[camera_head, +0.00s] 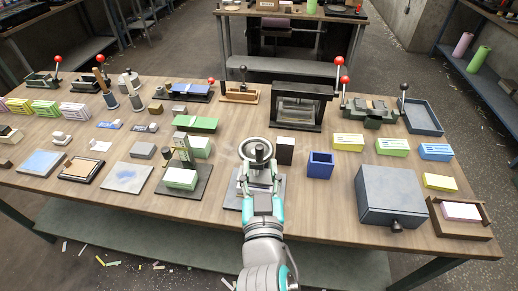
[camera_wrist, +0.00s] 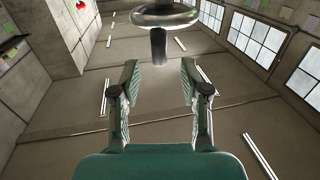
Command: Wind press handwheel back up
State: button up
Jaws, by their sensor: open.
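The press stands near the front middle of the bench, on a light grey base plate (camera_head: 233,203). Its handwheel (camera_head: 257,151) is a round ring with a dark centre at the top. In the wrist view the handwheel (camera_wrist: 165,17) is a pale metal ring on a dark vertical shaft, cut off by the top edge. My gripper (camera_head: 261,175) is at the press, just in front of and below the wheel. In the wrist view my gripper (camera_wrist: 158,75) is open, with nothing between its fingers. The arm and gripper hide much of the press body.
A dark block (camera_head: 285,152) and a blue open box (camera_head: 320,165) stand close on the right. A large grey box (camera_head: 390,194) is further right. The bench's front edge runs below the press.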

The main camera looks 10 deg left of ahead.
aim_at(260, 154)
jog(key=w, duration=0.6)
jog(key=shift+a, duration=0.4)
jog(key=shift+s, duration=0.1)
grip_shut()
